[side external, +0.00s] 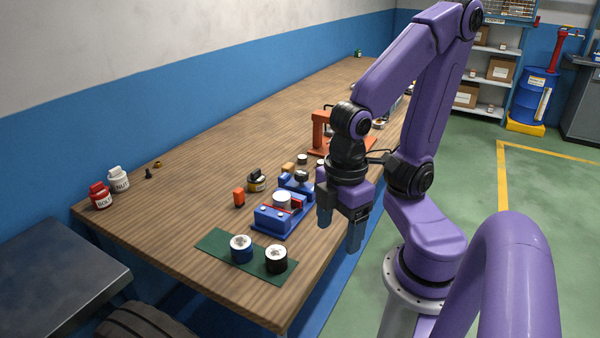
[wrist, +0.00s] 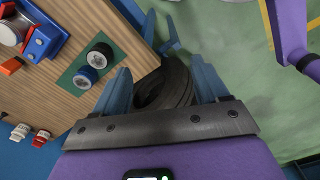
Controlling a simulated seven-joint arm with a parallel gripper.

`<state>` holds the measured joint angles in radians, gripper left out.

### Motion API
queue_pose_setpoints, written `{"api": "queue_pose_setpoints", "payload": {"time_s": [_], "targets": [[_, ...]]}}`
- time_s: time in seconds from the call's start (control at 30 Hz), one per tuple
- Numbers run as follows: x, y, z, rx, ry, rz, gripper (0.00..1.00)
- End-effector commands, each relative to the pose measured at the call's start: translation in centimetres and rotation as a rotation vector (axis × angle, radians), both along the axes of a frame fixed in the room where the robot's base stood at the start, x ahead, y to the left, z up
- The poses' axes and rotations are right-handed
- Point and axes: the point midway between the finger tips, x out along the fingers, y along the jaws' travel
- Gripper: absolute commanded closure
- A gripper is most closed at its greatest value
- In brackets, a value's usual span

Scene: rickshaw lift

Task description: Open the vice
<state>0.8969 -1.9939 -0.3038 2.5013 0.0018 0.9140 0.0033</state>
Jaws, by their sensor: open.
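The blue vice (side external: 277,217) with red jaw faces sits on the wooden bench near its front edge. A pale round piece (side external: 282,200) stands at its jaws; I cannot tell whether it is clamped. A dark knob (side external: 301,177) shows at the vice's far end. In the wrist view the vice (wrist: 50,38) is at the upper left, partly cut off. My gripper (side external: 340,228) points down to the right of the vice, apart from it, by the bench's front edge. Its fingers (wrist: 162,85) are open and empty, with a tyre on the floor seen between them.
A green mat (side external: 213,243) bears a blue and a black roll (side external: 276,262) in front of the vice. An orange block (side external: 239,197) and a dark item (side external: 257,183) are close by. An orange press (side external: 320,130) stands behind. Red and white jars (side external: 100,198) are far left. The left bench is mostly clear.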

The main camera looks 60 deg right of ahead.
Motion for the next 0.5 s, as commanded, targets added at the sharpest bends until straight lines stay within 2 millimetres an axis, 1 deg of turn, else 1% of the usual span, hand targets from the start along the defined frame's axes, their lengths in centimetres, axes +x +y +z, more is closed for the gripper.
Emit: {"api": "queue_pose_setpoints", "payload": {"time_s": [0.07,0.17,0.27,0.37,0.5], "targets": [[0.5,0.1,0.1,0.0,0.0,-0.04,0.27],[1.9,0.2,0.4,-0.001,0.003,-0.168,0.27],[4.3,0.2,0.9,0.0,0.006,-0.377,0.27],[7.2,-0.2,1.5,0.0,0.011,-0.622,0.27],[11.1,-1.5,2.1,0.0,0.017,-0.962,0.27]]}}
